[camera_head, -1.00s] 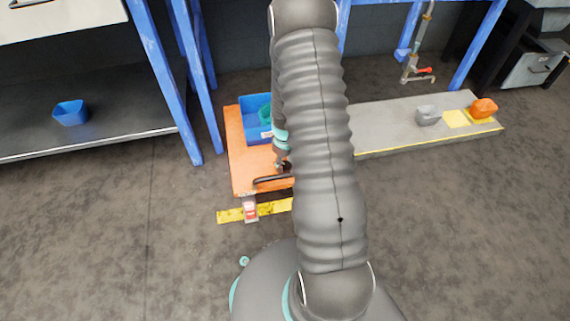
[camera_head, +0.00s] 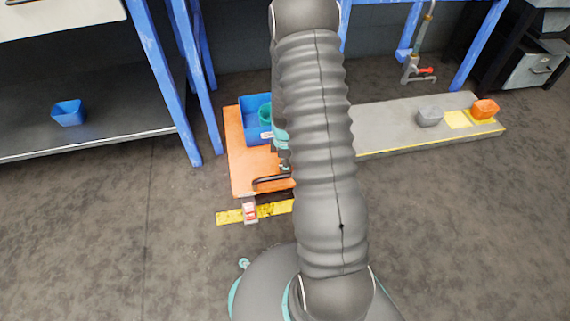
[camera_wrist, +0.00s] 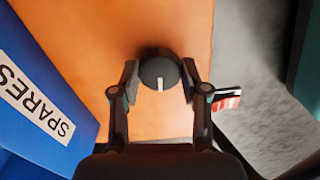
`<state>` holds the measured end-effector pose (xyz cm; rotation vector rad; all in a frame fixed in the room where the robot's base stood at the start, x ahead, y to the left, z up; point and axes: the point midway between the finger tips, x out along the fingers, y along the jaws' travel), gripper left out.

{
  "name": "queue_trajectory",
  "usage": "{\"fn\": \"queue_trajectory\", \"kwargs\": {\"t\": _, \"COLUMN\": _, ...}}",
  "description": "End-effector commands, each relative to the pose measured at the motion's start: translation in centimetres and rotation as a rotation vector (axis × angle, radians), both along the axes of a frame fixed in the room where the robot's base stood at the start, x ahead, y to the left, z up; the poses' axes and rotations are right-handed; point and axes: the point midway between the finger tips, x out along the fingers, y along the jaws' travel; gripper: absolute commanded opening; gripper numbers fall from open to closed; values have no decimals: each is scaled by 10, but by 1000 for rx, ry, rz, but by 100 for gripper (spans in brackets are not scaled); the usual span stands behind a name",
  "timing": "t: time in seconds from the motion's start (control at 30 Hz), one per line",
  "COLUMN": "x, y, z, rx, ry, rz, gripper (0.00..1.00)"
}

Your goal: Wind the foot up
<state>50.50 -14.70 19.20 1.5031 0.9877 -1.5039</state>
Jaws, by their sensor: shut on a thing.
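A round black knob (camera_wrist: 158,70) with a white line mark stands over the orange deck in the wrist view. The white line points down the picture. My gripper (camera_wrist: 160,82) is shut on the knob, one finger on each side. In the head view my arm hides most of the gripper and the knob. The orange cart (camera_head: 240,170) has a black handle (camera_head: 272,183) at its near end. A red and white part (camera_head: 250,211) sits low at that end; a red and white part (camera_wrist: 227,99) also shows right of my gripper in the wrist view. I cannot make out the foot for certain.
A blue SPARES bin (camera_wrist: 30,85) stands close on the left in the wrist view; this bin (camera_head: 254,130) is on the cart. A yellow strip (camera_head: 230,217) lies on the floor. A grey platform (camera_head: 385,130) is right, blue posts (camera_head: 165,85) left.

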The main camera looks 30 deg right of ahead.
Motion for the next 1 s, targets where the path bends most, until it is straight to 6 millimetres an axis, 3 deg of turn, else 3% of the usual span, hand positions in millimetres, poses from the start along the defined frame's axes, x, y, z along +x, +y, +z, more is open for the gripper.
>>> {"fn": "queue_trajectory", "kwargs": {"t": 0.3, "x": -1, "y": -1, "z": 0, "rx": 0, "ry": 1, "rz": 120, "gripper": 10}}
{"fn": "queue_trajectory", "kwargs": {"t": 0.83, "x": 0, "y": -1, "z": 0, "rx": 0, "ry": 0, "rz": 144, "gripper": 10}}
{"fn": "queue_trajectory", "kwargs": {"t": 0.87, "x": 0, "y": -1, "z": 0, "rx": 0, "ry": 0, "rz": 144, "gripper": 47}}
{"fn": "queue_trajectory", "kwargs": {"t": 0.93, "x": 0, "y": -1, "z": 0, "rx": 0, "ry": 0, "rz": 144, "gripper": 65}}
{"fn": "queue_trajectory", "kwargs": {"t": 1.0, "x": 0, "y": -1, "z": 0, "rx": 0, "ry": 0, "rz": 144, "gripper": 70}}
